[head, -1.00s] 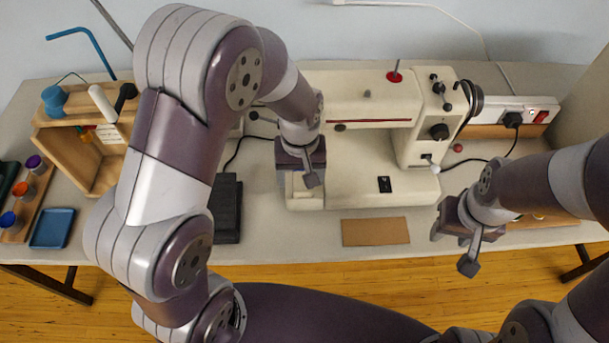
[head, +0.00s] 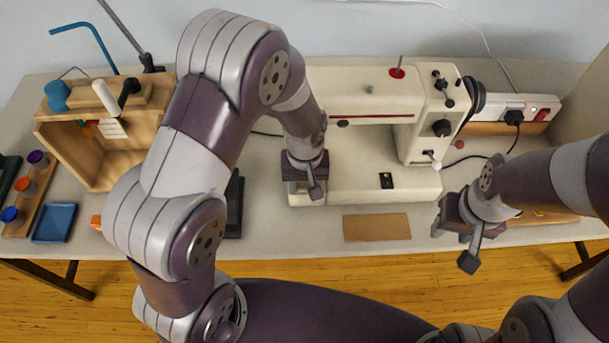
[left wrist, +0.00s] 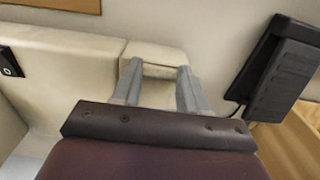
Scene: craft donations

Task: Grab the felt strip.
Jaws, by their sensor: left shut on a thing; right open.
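I cannot make out a felt strip for certain in either view. My left gripper (head: 303,176) is at the left end of the cream sewing machine (head: 355,180). In the left wrist view its two fingers (left wrist: 160,88) stand apart, closed on the sides of a cream end block (left wrist: 163,70) at the machine's base. In the head view the wrist hides the fingertips. My right gripper (head: 440,228) is open and empty, in front of the machine's right end.
A tan flat sheet (head: 377,227) lies before the machine. A black pedal (left wrist: 283,70) lies beside its left end. Left are a wooden box (head: 90,165), a blue tray (head: 54,223), a rack of jars (head: 27,190) and an orange piece (head: 96,221). A power strip (head: 520,104) stands at back right.

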